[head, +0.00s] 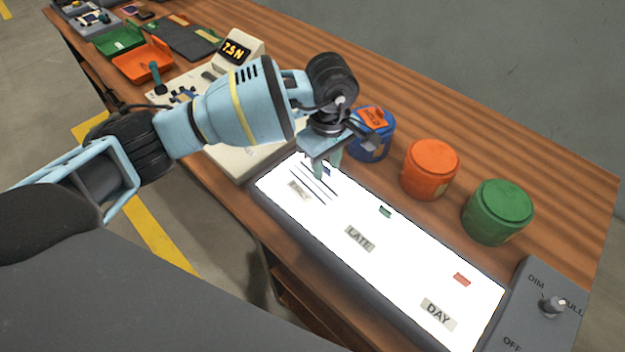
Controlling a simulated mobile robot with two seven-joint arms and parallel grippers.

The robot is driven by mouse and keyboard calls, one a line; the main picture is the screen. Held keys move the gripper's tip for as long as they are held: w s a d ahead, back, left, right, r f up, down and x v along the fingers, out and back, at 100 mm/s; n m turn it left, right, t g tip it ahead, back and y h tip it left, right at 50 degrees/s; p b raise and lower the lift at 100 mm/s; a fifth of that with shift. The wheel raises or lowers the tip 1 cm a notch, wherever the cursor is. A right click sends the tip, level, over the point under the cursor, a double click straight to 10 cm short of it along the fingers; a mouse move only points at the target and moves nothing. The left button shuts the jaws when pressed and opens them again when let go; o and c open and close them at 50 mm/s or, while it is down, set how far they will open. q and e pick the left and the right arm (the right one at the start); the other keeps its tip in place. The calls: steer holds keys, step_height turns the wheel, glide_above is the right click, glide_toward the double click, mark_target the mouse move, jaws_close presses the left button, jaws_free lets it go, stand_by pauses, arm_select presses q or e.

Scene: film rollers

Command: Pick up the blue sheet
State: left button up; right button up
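A small blue sheet (326,171) lies at the far left end of the lit white panel (410,255), near the label whose text is partly hidden. My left gripper (326,168) points down over this end, with its fingertips right at the blue sheet and covering part of it. I cannot tell whether the fingers touch the sheet or how far apart they are. A green sheet (385,212) lies near the "LATE" label (359,238), and a red sheet (461,279) near the "DAY" label (438,313). My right gripper is not in view.
Blue (370,148), orange (430,170) and green (497,212) jars stand behind the panel; the blue one is close to my gripper. A dimmer knob (551,306) is at the right. A device with a display (235,50) and open boxes (143,62) are at the left.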

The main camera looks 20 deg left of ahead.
arm_select(q)
jaws_close()
steer(key=shift+r, duration=0.15)
steer(key=shift+r, duration=0.6)
steer(key=shift+s+a+r, duration=0.1)
steer(key=shift+s+r, duration=0.05)
steer(key=shift+r, duration=0.4)
steer(key=shift+s+a+r, duration=0.1)
steer(key=shift+s+r, duration=0.05)
steer(key=shift+r, duration=0.35)
steer(key=s+a+r+b, duration=0.1)
steer(key=s+a, duration=0.2)
steer(key=s, duration=1.2)
steer(key=shift+a+r, duration=0.15)
steer(key=shift+r, duration=0.1)
